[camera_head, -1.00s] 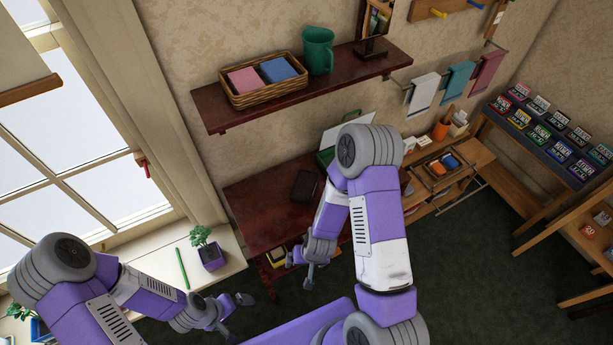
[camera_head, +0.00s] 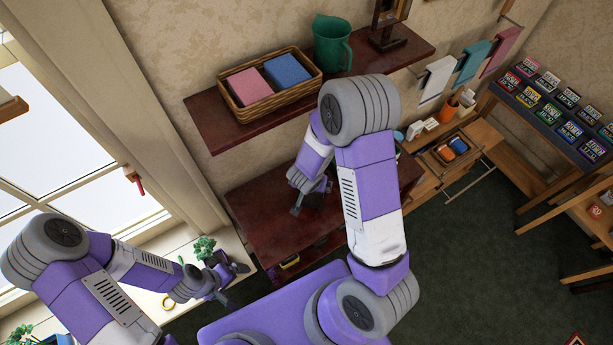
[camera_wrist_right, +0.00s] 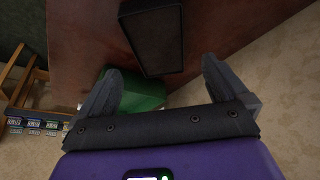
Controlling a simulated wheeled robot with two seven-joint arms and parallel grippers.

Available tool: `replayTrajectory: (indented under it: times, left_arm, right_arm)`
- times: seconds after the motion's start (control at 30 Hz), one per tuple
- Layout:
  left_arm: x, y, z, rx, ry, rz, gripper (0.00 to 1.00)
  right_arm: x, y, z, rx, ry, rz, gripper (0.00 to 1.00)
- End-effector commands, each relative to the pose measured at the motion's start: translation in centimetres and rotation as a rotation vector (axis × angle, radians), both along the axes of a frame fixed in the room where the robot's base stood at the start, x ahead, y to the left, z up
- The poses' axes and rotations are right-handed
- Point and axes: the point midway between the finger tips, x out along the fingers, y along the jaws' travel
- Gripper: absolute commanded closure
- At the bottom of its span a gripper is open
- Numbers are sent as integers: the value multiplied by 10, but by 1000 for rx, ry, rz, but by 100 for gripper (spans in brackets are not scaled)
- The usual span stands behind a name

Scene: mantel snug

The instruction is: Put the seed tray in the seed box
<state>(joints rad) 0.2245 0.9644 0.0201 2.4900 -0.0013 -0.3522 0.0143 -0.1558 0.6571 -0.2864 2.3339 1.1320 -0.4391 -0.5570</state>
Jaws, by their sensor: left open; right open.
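The seed tray (camera_wrist_right: 155,40) looks like a dark, shallow rectangle lying on the reddish-brown desk in the right wrist view. My right gripper (camera_wrist_right: 163,70) is open above the desk, with the tray just beyond its fingertips and no clear contact. A green object (camera_wrist_right: 147,90), which seems to be the seed box, shows partly behind my left-hand finger in that view. In the head view my right gripper (camera_head: 313,198) is over the desk, and my right arm hides the tray and most of the box. My left gripper (camera_head: 235,280) is open and empty by the window sill, beside the potted plant.
The desk (camera_head: 270,222) stands below a wall shelf (camera_head: 225,130) holding a wicker basket (camera_head: 245,112) with pink and blue blocks and a green jug (camera_head: 332,45). The potted plant (camera_head: 204,248) stands on the sill. Packet racks (camera_head: 550,115) stand at right.

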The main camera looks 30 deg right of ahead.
Motion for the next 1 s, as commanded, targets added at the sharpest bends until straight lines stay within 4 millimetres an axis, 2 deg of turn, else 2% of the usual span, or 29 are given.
replayTrajectory:
  times: [0.1,0.33,0.57,0.8,0.83,1.0]
  left_arm:
    - [-1,0,-9,0,1,0,0]
    - [-1,0,-20,0,2,0,0]
    - [-1,0,-36,0,1,1,0]
    - [-1,0,-35,0,1,0,0]
    - [-1,0,-35,0,1,0,0]
    - [0,0,-35,0,1,0,0]
  right_arm:
    - [3,-4,-15,0,2,-2,0]
    - [10,-8,-34,1,2,-1,0]
    - [21,-17,-66,1,2,-1,0]
    - [22,-18,-67,0,1,1,0]
    - [22,-18,-67,0,1,1,2]
    - [22,-18,-67,1,1,0,28]
